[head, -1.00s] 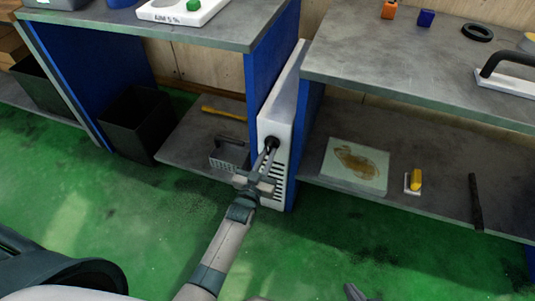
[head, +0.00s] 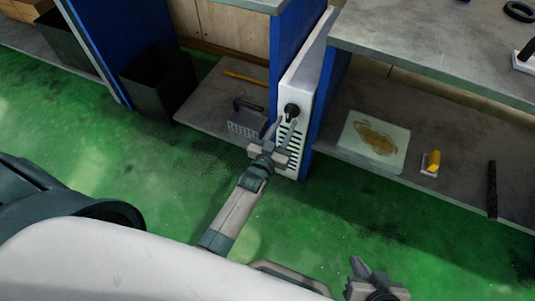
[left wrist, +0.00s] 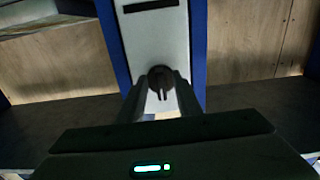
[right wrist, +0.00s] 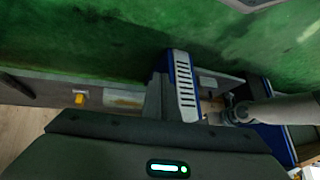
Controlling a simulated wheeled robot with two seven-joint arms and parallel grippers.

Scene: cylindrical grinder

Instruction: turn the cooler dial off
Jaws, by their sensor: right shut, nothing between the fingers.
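The cooler (head: 304,90) is a tall, narrow white unit between blue panels, with slots low on its front. Its black round dial (head: 292,110) is on the front face above the slots. I see no clear contact. My right gripper (head: 360,268) is shut and empty, low over the floor, away from the cooler.
A grey shelf (head: 205,95) left of the cooler holds a grey metal box with a handle (head: 246,119) and a yellow tool. The right shelf (head: 450,165) holds a stained sheet (head: 374,140) and a yellow-handled item (head: 432,162). A black bin (head: 160,85) stands left. Green floor is clear.

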